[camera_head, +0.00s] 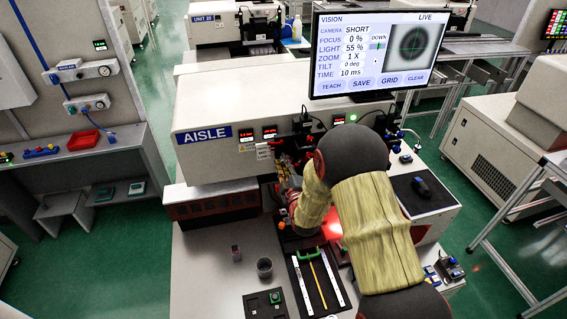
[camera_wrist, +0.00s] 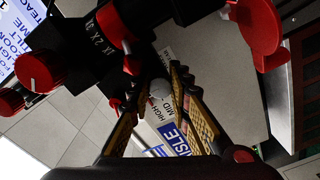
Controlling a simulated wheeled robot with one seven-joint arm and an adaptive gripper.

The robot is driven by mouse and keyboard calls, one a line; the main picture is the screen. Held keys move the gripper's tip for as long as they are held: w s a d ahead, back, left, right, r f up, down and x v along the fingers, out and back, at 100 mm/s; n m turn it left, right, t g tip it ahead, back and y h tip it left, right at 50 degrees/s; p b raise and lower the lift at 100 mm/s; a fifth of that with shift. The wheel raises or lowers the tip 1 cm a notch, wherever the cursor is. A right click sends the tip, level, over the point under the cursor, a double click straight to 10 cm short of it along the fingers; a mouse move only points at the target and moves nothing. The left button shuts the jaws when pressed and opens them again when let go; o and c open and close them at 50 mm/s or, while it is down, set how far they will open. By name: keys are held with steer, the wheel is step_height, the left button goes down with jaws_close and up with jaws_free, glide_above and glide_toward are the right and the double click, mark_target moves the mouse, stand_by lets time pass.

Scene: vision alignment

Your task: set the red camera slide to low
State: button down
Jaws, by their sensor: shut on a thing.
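A white label (camera_wrist: 167,107) between the fingers reads HIGH and MID; no LOW mark is visible. The slide's track and the knob's exact position along it are hidden by the fingers. The monitor (camera_head: 381,54) there reads CAMERA SHORT.
In the wrist view, a black camera body marked 1X, 2X, 3X (camera_wrist: 103,45) is close on the left, with a red knob (camera_wrist: 40,71). A red disc-like part (camera_wrist: 262,35) is at upper right. In the head view, the AISLE machine (camera_head: 250,110) stands behind the bench.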

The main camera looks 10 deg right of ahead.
step_height(320, 180, down, 4)
steer(key=b, duration=0.4)
steer(key=shift+f, duration=0.2)
steer(key=shift+s, duration=0.15)
steer(key=shift+f, duration=0.1)
steer(key=c, duration=1.6)
jaws_free()
steer(key=shift+c, duration=0.2)
steer(key=shift+s, duration=0.15)
steer(key=s, duration=1.1)
steer(key=shift+s, duration=0.25)
